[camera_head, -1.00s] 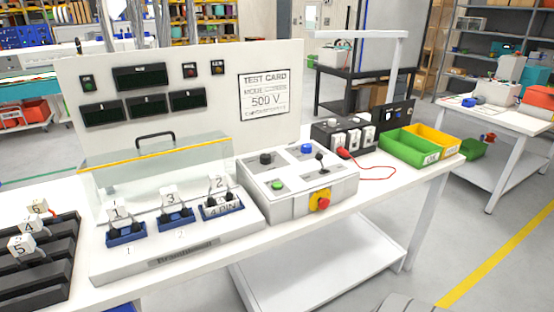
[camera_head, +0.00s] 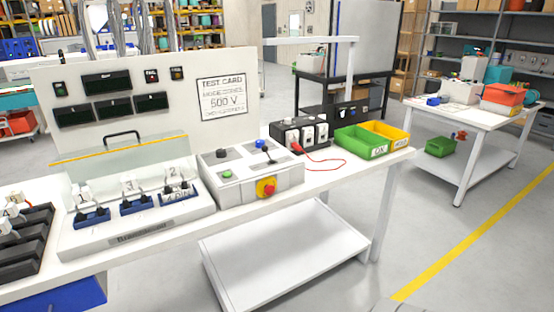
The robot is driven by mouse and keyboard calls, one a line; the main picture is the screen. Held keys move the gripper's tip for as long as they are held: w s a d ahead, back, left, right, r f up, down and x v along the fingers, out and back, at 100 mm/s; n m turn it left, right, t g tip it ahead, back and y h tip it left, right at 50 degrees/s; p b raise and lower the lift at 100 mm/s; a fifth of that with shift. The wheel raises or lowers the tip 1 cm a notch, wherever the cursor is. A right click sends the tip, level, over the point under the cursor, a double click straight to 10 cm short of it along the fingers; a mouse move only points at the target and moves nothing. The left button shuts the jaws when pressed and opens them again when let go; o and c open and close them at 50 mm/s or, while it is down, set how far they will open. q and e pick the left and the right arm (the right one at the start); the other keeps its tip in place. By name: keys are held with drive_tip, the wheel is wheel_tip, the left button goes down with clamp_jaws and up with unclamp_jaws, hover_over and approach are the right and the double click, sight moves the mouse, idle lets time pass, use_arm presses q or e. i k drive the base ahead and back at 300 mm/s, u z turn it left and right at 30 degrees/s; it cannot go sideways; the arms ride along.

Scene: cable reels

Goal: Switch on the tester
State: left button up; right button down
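The tester's control box (camera_head: 240,192) is a light grey unit on the white bench, seen in the head view. On its top are a black knob (camera_head: 222,153), a blue button (camera_head: 261,144), a green button (camera_head: 227,174) and a small black lever (camera_head: 270,156). A red mushroom button on a yellow base (camera_head: 266,187) is on its front. Behind it stands a white panel (camera_head: 215,72) with dark displays and a card reading "TEST CARD 500 V". Neither of my grippers shows.
A black rack (camera_head: 25,245) is at far left. Right are a black socket unit (camera_head: 300,133), a red cable and green (camera_head: 368,142) and yellow bins. Floor at right is clear.

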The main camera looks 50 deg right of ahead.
sight(265, 148)
drive_tip(key=z, duration=0.8)
drive_tip(key=i, duration=0.3)
drive_tip(key=u, duration=0.1)
